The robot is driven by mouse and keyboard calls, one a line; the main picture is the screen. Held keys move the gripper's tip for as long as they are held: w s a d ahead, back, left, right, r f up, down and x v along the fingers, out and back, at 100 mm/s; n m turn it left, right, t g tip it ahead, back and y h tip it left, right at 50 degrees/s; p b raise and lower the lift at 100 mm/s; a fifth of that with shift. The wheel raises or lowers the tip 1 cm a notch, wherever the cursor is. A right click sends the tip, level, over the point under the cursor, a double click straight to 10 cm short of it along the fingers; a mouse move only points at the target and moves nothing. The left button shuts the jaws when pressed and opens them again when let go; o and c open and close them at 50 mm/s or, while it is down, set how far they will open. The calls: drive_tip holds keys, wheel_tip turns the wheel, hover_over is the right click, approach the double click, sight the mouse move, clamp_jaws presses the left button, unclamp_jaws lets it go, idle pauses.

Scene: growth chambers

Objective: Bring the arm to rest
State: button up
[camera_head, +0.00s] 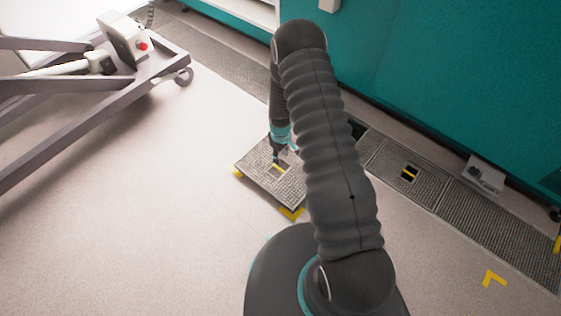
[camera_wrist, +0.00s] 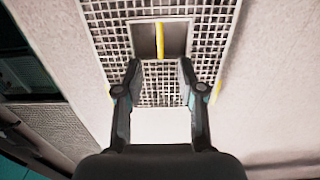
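My arm reaches forward and down in the head view, with my gripper (camera_head: 279,160) low over a loose floor grate (camera_head: 291,192). The wrist view shows my gripper (camera_wrist: 160,66) with its two fingers apart and nothing between the tips. The grate (camera_wrist: 205,60) lies beyond them, and its square recess with a yellow bar (camera_wrist: 160,40) shows just past the fingertips. I cannot tell the exact height of the tips above the grate. The grate lies on the pale floor among yellow corner marks (camera_head: 291,213).
A row of floor grates (camera_head: 430,188) runs along the teal wall (camera_head: 440,80), with a dark gap (camera_head: 356,129) partly behind my arm. A grey box (camera_head: 484,175) stands by the wall. A wheeled frame (camera_head: 120,90) stands at left. The floor at lower left is clear.

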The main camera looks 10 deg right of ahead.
drive_tip(key=shift+r, duration=1.3)
